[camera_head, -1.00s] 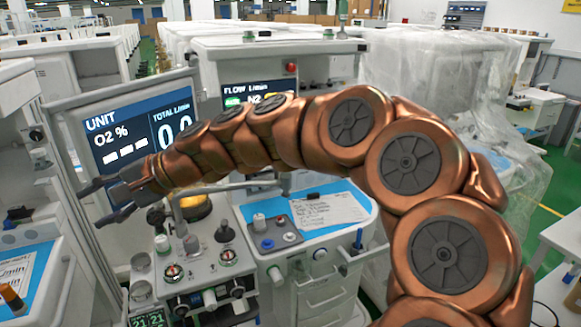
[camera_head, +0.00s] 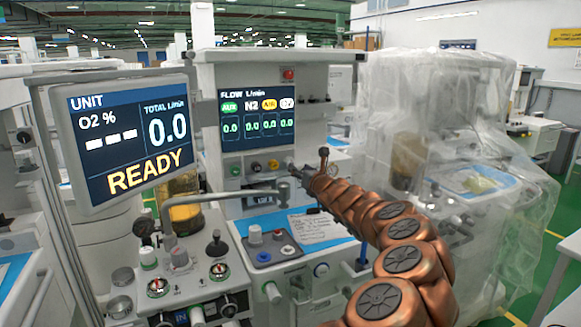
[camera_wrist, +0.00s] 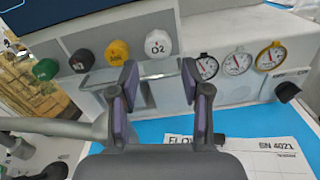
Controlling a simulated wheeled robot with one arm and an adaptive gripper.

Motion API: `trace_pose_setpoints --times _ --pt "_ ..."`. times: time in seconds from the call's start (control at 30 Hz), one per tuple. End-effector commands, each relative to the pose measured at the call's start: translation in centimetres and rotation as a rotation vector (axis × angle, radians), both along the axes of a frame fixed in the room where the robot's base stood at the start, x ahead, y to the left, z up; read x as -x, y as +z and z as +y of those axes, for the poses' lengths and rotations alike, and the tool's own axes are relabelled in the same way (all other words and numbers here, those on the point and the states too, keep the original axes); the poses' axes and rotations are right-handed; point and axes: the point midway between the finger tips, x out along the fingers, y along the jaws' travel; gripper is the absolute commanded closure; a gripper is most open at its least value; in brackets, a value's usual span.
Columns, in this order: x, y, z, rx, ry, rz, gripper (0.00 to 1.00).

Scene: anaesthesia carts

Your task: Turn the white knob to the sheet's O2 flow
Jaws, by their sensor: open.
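The white knob (camera_wrist: 158,44), marked O2, is at the right end of a row of knobs on the panel in the wrist view. My gripper (camera_wrist: 159,66) is open and empty. Its two fingers point at the panel, one to each side below the white knob; I cannot tell if they touch it. In the head view my gripper (camera_head: 308,170) is at the panel's right side. The sheet (camera_head: 318,228) lies on the blue mat; its writing is too small to read there. In the wrist view the sheet (camera_wrist: 285,155) shows "SN 4021". The flow display (camera_head: 258,117) reads 0.0 in every column.
Yellow (camera_wrist: 117,53), dark (camera_wrist: 82,60) and green (camera_wrist: 45,69) knobs sit left of the white one. Gauges (camera_wrist: 237,63) are to the right. A bent metal pipe (camera_head: 220,195) crosses in front. The unit screen (camera_head: 130,135) shows READY. A plastic-covered cart (camera_head: 440,130) stands right.

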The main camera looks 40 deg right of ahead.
Motion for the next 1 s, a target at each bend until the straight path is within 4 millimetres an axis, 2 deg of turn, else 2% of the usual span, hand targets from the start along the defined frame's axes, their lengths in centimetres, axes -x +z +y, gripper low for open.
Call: trace_pose_setpoints --times 1.0 --pt "-6.7 0.1 -2.2 0.005 0.003 0.002 0.53"
